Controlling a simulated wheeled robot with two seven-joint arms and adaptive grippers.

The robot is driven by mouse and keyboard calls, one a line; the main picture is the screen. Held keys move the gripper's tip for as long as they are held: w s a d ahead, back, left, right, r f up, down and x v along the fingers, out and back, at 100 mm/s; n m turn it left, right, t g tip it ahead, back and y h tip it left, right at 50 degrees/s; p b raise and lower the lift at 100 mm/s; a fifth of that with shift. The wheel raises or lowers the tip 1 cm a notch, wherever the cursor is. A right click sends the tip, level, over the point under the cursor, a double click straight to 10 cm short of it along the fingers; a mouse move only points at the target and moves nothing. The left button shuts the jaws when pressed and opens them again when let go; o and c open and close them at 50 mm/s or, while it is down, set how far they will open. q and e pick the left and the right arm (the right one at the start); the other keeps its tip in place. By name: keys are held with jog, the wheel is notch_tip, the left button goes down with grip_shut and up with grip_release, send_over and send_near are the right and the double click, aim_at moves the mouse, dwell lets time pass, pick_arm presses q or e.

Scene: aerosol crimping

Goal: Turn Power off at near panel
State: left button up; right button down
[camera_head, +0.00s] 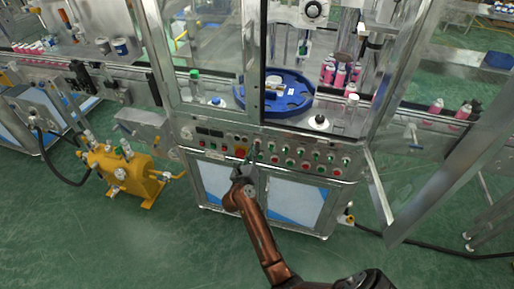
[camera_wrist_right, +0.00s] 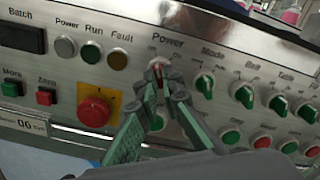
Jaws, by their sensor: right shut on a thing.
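The near panel (camera_head: 222,143) is a metal strip of knobs, buttons and lamps on the front of the machine. In the right wrist view the panel (camera_wrist_right: 255,55) shows a Power label, and below it the Power knob (camera_wrist_right: 158,66), with red and white visible. My right gripper (camera_head: 248,158) is at the panel's front. In the right wrist view its fingertips (camera_wrist_right: 160,78) are shut around the Power knob, which they partly hide; its exact turn is hard to tell. My left gripper is not in view.
A red emergency button (camera_wrist_right: 94,110) on a yellow plate is just left of the fingers. The green Mode knob (camera_wrist_right: 205,85) is close on the right. An open glass door (camera_head: 425,140) stands out at the right. A yellow pump unit (camera_head: 125,172) stands at the left.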

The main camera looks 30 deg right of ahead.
dwell(0.3)
jog(key=c, duration=2.1)
grip_release()
notch_tip(320, 180, up, 10)
